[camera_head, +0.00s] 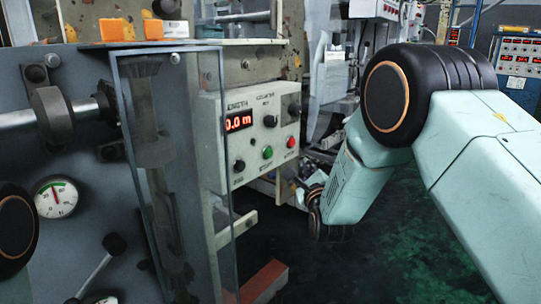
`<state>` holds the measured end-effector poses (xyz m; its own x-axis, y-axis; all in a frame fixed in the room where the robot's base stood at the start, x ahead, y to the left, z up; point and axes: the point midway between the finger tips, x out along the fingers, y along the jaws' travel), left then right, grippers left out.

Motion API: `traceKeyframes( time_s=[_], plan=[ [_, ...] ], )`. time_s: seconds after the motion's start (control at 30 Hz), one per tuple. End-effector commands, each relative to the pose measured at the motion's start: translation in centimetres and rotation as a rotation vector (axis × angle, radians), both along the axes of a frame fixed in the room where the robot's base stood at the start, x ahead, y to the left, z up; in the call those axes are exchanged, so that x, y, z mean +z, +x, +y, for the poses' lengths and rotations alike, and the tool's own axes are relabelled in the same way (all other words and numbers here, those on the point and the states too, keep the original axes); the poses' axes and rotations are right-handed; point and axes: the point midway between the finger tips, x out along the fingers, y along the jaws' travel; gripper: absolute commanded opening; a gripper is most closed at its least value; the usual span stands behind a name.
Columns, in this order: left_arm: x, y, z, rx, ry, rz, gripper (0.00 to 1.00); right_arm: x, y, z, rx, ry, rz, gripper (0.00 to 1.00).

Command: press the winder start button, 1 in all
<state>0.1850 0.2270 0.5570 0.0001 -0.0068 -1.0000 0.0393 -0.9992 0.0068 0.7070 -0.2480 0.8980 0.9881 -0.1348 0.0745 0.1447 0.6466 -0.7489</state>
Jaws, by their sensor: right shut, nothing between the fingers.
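The pale winder control box (262,125) stands left of the picture's middle, with a red display reading 0.0 m. On its face are a green button (267,152), a red button (291,142) and several black knobs. My right arm comes in from the right. My right gripper (298,190) is small, dark and partly hidden by my own forearm. It is shut and empty, below and to the right of the buttons, and looks apart from the box. My left gripper is not in view; only a joint of my left arm shows at the left edge.
A clear upright panel (174,180) stands left of the box. A grey machine plate with a pressure gauge (56,198) and a lever (100,268) fills the left. A red bar (264,282) juts out low. Dark floor (385,250) is open at lower middle.

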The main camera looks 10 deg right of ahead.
Motion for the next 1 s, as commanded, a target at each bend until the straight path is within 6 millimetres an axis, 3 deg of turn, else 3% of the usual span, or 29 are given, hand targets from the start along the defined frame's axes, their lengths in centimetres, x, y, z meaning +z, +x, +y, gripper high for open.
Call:
traceKeyframes(
  time_s=[0.33,1.0],
  plan=[
    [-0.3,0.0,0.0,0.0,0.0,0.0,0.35,-0.2,0.6,0.4,0.0,-0.005,0.003,0.0],
    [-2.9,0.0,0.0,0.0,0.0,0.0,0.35,-0.2,6.4,5.1,0.001,-0.006,0.002,0.0]
  ],
)
